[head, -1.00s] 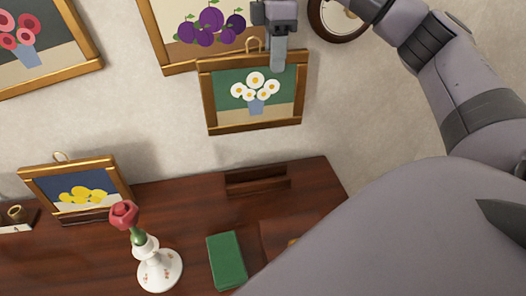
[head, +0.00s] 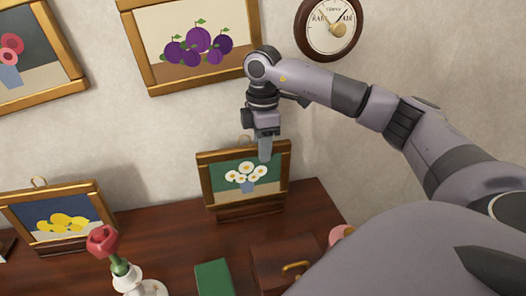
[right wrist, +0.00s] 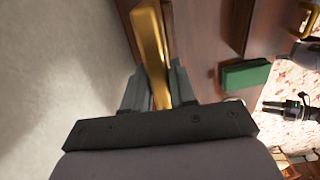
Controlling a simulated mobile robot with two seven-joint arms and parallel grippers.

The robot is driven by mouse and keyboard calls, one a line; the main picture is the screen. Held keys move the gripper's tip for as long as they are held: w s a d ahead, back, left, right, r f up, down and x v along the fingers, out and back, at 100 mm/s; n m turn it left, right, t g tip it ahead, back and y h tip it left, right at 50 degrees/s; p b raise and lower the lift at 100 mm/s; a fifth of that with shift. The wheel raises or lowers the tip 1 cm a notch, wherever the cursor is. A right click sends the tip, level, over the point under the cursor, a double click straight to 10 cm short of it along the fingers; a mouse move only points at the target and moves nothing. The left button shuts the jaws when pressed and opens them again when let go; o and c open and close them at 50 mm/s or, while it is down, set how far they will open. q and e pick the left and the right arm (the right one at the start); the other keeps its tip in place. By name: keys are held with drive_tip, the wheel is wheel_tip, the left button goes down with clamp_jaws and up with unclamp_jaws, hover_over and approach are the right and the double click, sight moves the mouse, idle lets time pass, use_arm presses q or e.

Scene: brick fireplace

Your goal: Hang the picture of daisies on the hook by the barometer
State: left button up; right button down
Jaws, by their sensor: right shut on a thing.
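The picture of daisies (head: 232,193) has a gold frame and white flowers on green. It stands almost upright, low over the wooden shelf, at a dark wooden stand (head: 250,212); I cannot tell if it rests on it. My right gripper (head: 264,150) is shut on its top edge, beside its hanging loop. The right wrist view shows the gold frame bar (right wrist: 151,40) between the fingers. The barometer (head: 328,25) hangs on the wall at upper right. I see no hook near it. What seems to be my left gripper (right wrist: 290,107) is small in the right wrist view.
A plum picture (head: 195,45) hangs above. A lemon picture (head: 60,217) stands at left near a white vase (head: 133,283) with a red rose. A green book (head: 214,279) and a wooden box (head: 283,262) lie in front. The wall below the barometer looks bare.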

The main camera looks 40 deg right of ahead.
drive_tip(key=shift+f, duration=0.75)
drive_tip(key=shift+f, duration=0.25)
drive_tip(key=c, duration=0.9)
unclamp_jaws()
